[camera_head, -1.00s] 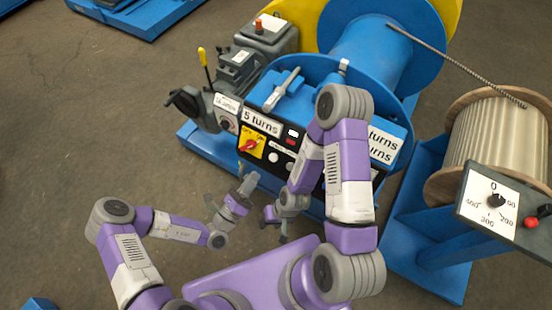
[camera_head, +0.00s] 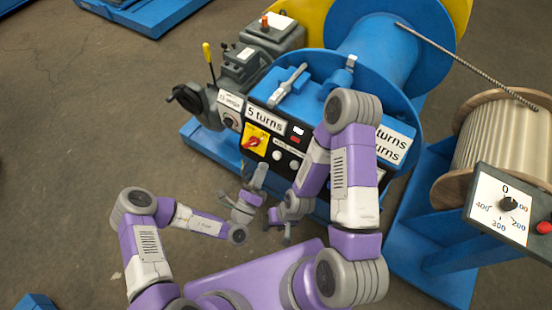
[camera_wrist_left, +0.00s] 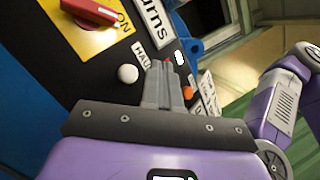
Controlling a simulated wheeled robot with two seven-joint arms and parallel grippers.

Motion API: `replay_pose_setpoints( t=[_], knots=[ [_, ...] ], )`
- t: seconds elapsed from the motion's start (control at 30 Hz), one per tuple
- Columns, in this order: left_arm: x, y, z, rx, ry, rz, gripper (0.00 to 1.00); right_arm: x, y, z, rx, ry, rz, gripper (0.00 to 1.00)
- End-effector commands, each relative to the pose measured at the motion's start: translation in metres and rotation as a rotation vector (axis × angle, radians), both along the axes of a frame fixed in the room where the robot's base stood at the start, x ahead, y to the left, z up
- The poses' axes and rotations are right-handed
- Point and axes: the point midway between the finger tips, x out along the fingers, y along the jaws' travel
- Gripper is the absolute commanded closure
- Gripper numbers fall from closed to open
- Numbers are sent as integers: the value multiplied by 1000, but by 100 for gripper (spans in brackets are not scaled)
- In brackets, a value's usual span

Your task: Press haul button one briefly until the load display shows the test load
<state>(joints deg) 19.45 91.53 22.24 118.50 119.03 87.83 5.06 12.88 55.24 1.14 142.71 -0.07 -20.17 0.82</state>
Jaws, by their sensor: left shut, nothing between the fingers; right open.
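The black control panel (camera_head: 285,148) carries two round white buttons, one on the left (camera_head: 278,156) and one on the right (camera_head: 293,165). A small pale window (camera_head: 298,131) with a red patch sits above them; its reading is too small to tell. My left gripper (camera_head: 259,173) is shut and empty, just below and in front of the panel. In the left wrist view its fingers (camera_wrist_left: 164,68) point at the panel, right of a white button (camera_wrist_left: 128,73) and over part of the HAUL label. Contact cannot be told. My right gripper (camera_head: 283,226) is open and empty, lower down.
A red rotary switch (camera_head: 252,143) on a yellow plate is left of the buttons. My right forearm covers the panel's right part. A dial box (camera_head: 505,205) with a red button stands at the right by a rope spool (camera_head: 505,140).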

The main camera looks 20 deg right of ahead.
Motion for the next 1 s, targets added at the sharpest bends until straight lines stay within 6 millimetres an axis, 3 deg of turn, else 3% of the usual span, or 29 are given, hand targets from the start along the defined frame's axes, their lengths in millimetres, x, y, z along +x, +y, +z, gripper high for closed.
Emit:
replay_pose_setpoints(
  t=[0.13,0.4,1.0],
  knots=[
    [11,-15,-13,-2,-2,-2,100,0,0,-20,0,0,0,55],
    [24,-31,-20,-1,1,0,100,0,0,-25,0,0,0,55],
    [26,-33,-21,-1,1,1,100,0,0,-25,0,0,0,55]
  ],
)
